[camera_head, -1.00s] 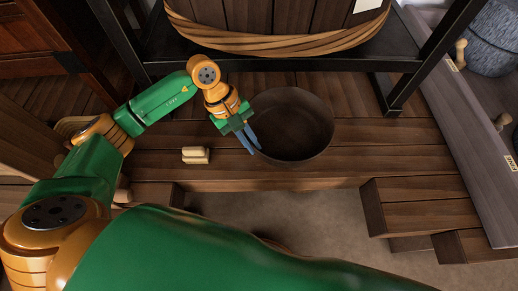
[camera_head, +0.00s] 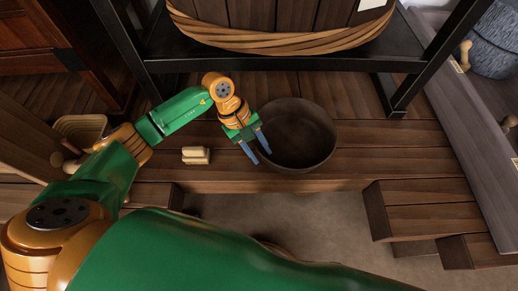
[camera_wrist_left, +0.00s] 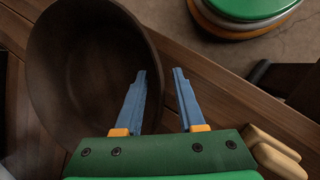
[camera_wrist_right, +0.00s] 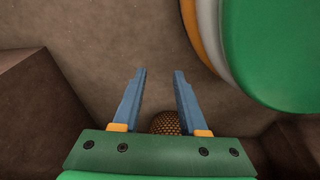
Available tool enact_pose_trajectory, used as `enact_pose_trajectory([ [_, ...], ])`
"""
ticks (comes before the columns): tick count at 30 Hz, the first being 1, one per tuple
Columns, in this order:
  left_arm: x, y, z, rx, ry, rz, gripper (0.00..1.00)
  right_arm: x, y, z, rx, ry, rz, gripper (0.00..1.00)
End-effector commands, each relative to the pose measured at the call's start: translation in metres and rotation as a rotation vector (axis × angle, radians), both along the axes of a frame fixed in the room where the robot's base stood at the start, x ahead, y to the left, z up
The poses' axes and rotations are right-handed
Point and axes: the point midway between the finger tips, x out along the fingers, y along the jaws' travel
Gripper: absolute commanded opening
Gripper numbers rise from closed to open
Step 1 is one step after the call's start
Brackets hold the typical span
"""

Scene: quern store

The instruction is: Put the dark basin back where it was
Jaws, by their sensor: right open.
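The dark basin (camera_head: 300,138) stands upright on the plank bench (camera_head: 405,163), right of my left gripper (camera_head: 259,157). The basin looks empty. In the left wrist view, the basin (camera_wrist_left: 85,75) fills the left side. My left gripper (camera_wrist_left: 160,75) is open there, with one finger over the basin's side and the other outside the rim. Whether a finger touches the basin I cannot tell. My right gripper (camera_wrist_right: 160,73) shows only in its own wrist view, open and empty above the floor.
A black metal frame (camera_head: 290,64) holding a large wooden tub (camera_head: 290,40) stands behind. Wooden steps (camera_head: 425,207) are at the right front. The bench right of the basin is clear.

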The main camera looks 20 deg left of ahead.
Motion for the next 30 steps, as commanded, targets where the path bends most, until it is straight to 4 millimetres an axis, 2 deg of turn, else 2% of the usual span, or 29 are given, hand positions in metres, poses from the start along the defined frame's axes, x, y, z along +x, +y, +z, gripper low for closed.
enact_pose_trajectory([
  [5, 0.001, 0.001, 0.006, 0.0, -0.001, 0.001, 0.39, -0.001, -0.002, 0.003, -0.002, -0.003, 0.001, 0.42],
  [15, 0.008, 0.04, 0.088, 0.0, -0.004, 0.002, 0.39, -0.015, -0.013, 0.005, -0.017, 0.003, 0.0, 0.42],
  [18, 0.009, 0.047, 0.103, 0.0, -0.003, 0.001, 0.39, -0.017, -0.015, 0.005, -0.019, 0.002, 0.001, 0.42],
  [22, 0.009, 0.051, 0.11, 0.0, -0.002, 0.0, 0.39, -0.019, -0.016, 0.005, -0.02, 0.002, 0.0, 0.42],
  [30, 0.009, 0.051, 0.111, 0.0, 0.0, 0.0, 0.39, -0.019, -0.016, 0.005, -0.02, 0.001, -0.001, 0.42],
])
